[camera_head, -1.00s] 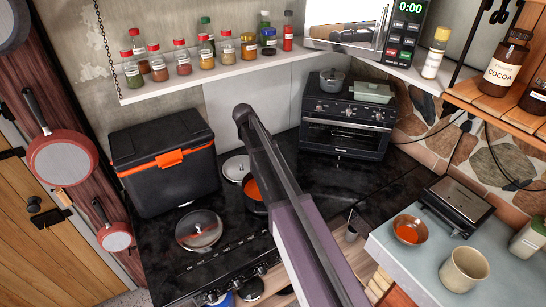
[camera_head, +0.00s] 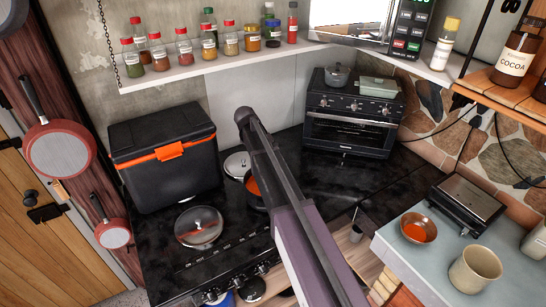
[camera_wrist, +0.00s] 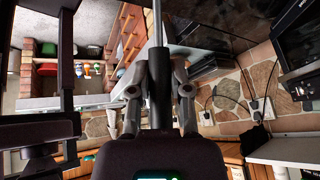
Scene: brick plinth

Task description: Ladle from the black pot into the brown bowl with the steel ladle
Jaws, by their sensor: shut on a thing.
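The black pot (camera_head: 254,203) stands on the dark cooktop in the head view, with orange-red content showing; my arm covers much of it. The brown bowl (camera_head: 431,229) sits on the pale counter at the right, with orange-red content inside. In the wrist view my gripper (camera_wrist: 159,78) is shut on the black handle of the steel ladle (camera_wrist: 157,95). Its thin steel shaft runs to the top edge of that view, and its cup is out of frame there. My gripper is not discernible in the head view, so its distance from pot and bowl is unclear.
A beige mug (camera_head: 475,270) and a dark grill press (camera_head: 466,203) stand near the bowl. A glass lid (camera_head: 198,228), a black cooler (camera_head: 165,160) and a toaster oven (camera_head: 351,113) surround the pot. A spice shelf (camera_head: 190,72) hangs above.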

